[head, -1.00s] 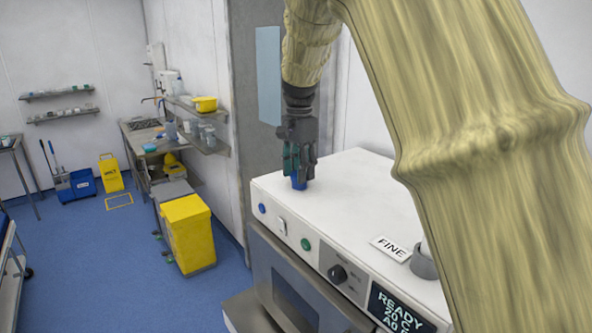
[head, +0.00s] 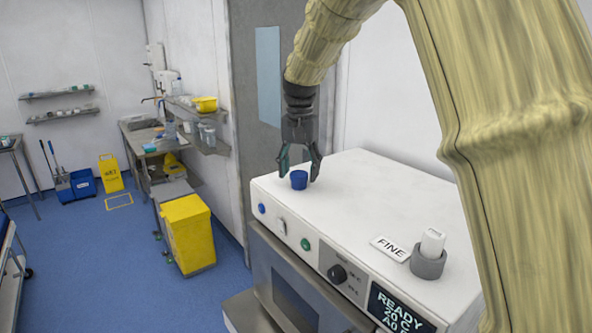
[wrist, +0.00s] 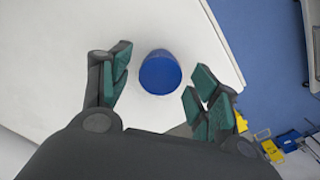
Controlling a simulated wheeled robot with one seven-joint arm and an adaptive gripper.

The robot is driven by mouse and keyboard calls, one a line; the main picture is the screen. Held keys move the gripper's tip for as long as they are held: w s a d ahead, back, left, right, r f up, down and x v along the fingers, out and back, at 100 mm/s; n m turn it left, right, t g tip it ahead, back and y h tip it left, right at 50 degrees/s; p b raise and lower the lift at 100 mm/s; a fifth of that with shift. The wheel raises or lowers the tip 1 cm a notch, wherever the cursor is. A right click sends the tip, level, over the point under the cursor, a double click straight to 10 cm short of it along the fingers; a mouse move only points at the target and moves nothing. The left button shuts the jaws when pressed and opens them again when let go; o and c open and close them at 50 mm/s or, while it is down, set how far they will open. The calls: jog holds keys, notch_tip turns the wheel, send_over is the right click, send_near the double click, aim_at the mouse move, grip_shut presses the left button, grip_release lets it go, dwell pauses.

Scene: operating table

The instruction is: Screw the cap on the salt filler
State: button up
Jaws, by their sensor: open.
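The blue cap (head: 299,180) stands upright on the front left of the white machine top. In the wrist view it shows as a round blue disc (wrist: 160,73) between my fingers. My gripper (head: 299,164) points down above it, open, with one green-padded finger on each side and gaps to the cap. I cannot tell how tightly the cap sits.
The white machine top (head: 365,205) is mostly clear. A FINE label (head: 389,248) lies at its right, beside a white container (head: 432,243) in a grey ring holder (head: 427,265). The front panel has buttons and a knob (head: 337,274). A yellow bin (head: 188,235) stands on the floor at left.

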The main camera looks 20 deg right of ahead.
jog(key=shift+n, duration=0.4)
jog(key=shift+n, duration=0.8)
jog(key=n, duration=0.5)
jog(key=c, duration=1)
jog(key=shift+m, duration=1.7)
